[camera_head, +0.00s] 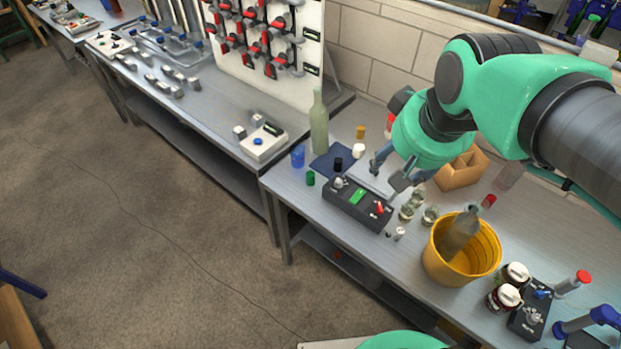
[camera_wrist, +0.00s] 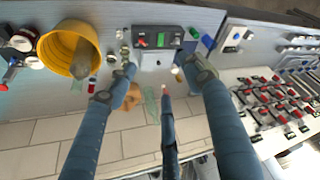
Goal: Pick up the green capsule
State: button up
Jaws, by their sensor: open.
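The green capsule (camera_head: 310,178) is a small green cylinder standing near the front left of the right-hand bench, left of a dark control box (camera_head: 357,203). In the wrist view the green capsule (camera_wrist: 194,32) is small, near the top, right of the box. My gripper (camera_head: 387,180) is open and empty, above the bench behind the control box and well to the right of the capsule. In the wrist view its fingers (camera_wrist: 158,68) are spread wide with nothing between them.
A blue cup (camera_head: 297,156) stands just behind the capsule. A tall pale bottle (camera_head: 319,128) and dark blue mat (camera_head: 325,161) are behind it. A yellow bucket (camera_head: 440,262) holding a bottle stands right. Small glass jars (camera_head: 430,216) stand beside the control box.

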jog(key=w+a+f+n+g, duration=0.1)
jog(key=w+a+f, duration=0.15)
jog(key=w, duration=0.85)
jog(key=n+g+b, duration=0.2)
jog(key=n+g, duration=0.1)
jog(key=g, duration=0.1)
send_over(311, 174)
notch_tip(311, 174, down, 29)
jog(key=shift+f, duration=0.15)
jog(key=shift+f+b, duration=0.55)
jog(key=shift+f, duration=3.75)
jog(key=shift+f, duration=0.15)
jog(key=shift+s+f+b, duration=0.1)
jog(key=shift+f+b, duration=0.65)
jog(key=shift+f, duration=1.75)
